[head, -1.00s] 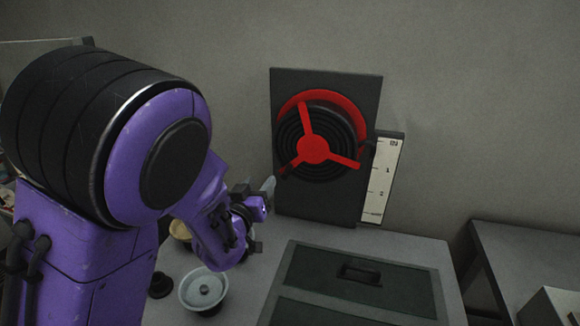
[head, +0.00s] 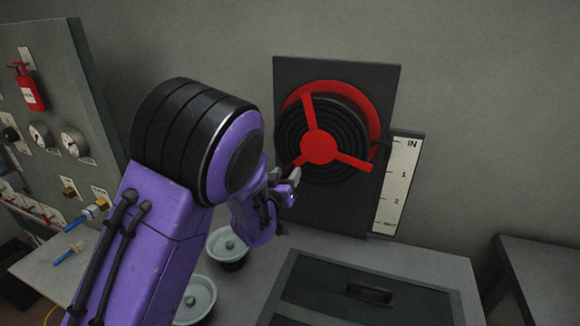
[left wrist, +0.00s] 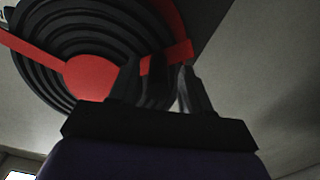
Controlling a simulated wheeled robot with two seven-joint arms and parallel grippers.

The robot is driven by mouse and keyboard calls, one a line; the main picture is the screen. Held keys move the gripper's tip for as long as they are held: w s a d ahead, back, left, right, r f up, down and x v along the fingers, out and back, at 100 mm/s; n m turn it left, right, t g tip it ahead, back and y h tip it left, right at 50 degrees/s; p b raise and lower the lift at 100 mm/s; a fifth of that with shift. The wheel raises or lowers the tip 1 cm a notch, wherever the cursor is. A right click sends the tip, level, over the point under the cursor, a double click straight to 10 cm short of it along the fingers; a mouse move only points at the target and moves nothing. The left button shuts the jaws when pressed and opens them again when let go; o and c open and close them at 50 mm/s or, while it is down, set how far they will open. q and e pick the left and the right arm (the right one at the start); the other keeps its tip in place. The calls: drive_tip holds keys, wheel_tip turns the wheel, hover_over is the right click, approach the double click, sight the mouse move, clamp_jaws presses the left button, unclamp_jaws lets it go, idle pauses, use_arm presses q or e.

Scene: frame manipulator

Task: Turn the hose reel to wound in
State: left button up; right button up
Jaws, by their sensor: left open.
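The hose reel (head: 318,146) is on a dark upright panel (head: 350,215), with a red three-spoked hub over black coils. One spoke points up, one to the lower right and one to the lower left. A white scale (head: 398,185) beside it reads IN at the top, 1, 2, and what looks like OUT at the bottom. My left gripper (head: 290,175) is open at the lower-left spoke's end. In the left wrist view a red spoke (left wrist: 178,52) runs behind the open fingers (left wrist: 160,85); contact cannot be told. My right gripper is not in view.
A dark green lidded box (head: 365,290) stands on the bench in front of the panel. Pale bowls (head: 228,250) sit below my left arm. A grey panel with gauges (head: 72,141) and a red extinguisher (head: 28,88) stands at the left.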

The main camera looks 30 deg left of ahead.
use_arm(q)
drive_tip(key=x, duration=0.2)
drive_tip(key=shift+w, duration=0.35)
clamp_jaws()
drive_tip(key=shift+d, duration=0.1)
drive_tip(key=shift+f, duration=0.1)
